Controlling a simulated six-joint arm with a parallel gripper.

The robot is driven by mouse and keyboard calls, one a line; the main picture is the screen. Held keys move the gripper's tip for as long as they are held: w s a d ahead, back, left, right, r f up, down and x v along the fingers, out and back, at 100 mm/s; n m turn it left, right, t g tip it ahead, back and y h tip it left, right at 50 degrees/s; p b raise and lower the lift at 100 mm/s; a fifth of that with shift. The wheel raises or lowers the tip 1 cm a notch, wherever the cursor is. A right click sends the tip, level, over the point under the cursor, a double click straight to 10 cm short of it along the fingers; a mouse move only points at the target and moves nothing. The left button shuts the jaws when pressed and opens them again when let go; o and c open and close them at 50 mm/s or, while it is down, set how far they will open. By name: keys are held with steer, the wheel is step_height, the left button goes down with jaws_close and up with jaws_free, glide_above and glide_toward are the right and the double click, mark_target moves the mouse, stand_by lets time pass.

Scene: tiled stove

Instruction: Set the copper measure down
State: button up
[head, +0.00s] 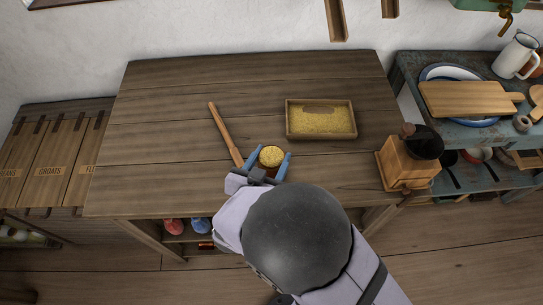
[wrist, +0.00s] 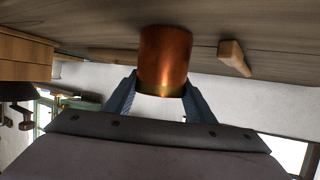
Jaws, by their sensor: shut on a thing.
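The copper measure (head: 271,156) is filled to the top with yellow grain and upright near the front middle of the wooden table (head: 160,140). My gripper (head: 268,168) is shut on it, with a blue finger on each side. In the wrist view the copper measure (wrist: 165,58) shows its shiny copper side and brass rim between the fingertips (wrist: 158,95). That view appears upside down, with the table at the top. The measure's base is close to the tabletop; I cannot tell whether it touches.
A wooden stick (head: 224,132) lies just left of the measure. A shallow wooden tray (head: 290,128) of yellow grain, with a hollow in it, lies behind right. A wooden grinder (head: 405,165) stands at the right edge. The table's left side is clear.

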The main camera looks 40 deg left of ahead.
steer(key=o, duration=0.9)
steer(key=shift+f, duration=0.2)
steer(key=o, duration=0.4)
steer(key=shift+r, duration=0.15)
steer(key=shift+s+r, duration=0.1)
steer(key=shift+s, duration=0.05)
steer(key=v, duration=0.7)
steer(key=shift+r+b, duration=0.1)
steer(key=shift+b, duration=0.2)
